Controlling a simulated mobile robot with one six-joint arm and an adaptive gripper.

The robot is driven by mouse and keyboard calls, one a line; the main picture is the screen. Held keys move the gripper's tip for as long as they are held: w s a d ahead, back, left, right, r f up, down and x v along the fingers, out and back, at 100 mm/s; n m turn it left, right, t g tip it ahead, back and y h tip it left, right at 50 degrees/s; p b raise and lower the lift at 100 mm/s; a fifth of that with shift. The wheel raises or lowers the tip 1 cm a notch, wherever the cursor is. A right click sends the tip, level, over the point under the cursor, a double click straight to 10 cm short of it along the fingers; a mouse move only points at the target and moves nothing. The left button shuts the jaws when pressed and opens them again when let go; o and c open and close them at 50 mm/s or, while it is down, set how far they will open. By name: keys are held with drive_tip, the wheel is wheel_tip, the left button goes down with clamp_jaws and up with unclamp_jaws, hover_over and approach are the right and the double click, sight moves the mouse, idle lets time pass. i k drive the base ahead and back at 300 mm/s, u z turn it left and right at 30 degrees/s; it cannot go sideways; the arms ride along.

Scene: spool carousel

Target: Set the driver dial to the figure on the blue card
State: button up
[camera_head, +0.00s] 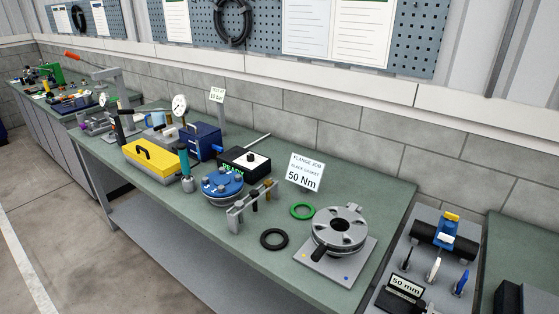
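A black box (234,167) with a white dial (250,158) on top and green markings stands mid-bench; the dial's setting is too small to read. A teal and grey hand tool (185,168) stands upright to its left. I cannot tell which of these is the driver. No clearly blue card shows. A white card (305,172) reads "FLANGE JOB", apparently "BLACK GASKET", and "50 Nm". A pale card (217,95) at the back seems to read "TEST AT" and a bar figure. My gripper is not in view.
A blue flange (222,184), a grey bracket (248,205), black ring (274,239), green ring (302,211) and grey flange on a plate (340,232) occupy the bench. A yellow case (151,162) stands left. A "50 mm" card (405,287) is on the right-hand station. The bench's front strip is clear.

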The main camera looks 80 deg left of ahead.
sight(250, 157)
drive_tip(key=z, duration=0.15)
drive_tip(key=k, duration=1.6)
drive_tip(key=z, duration=1.1)
drive_tip(key=k, duration=0.25)
drive_tip(key=u, duration=3.5)
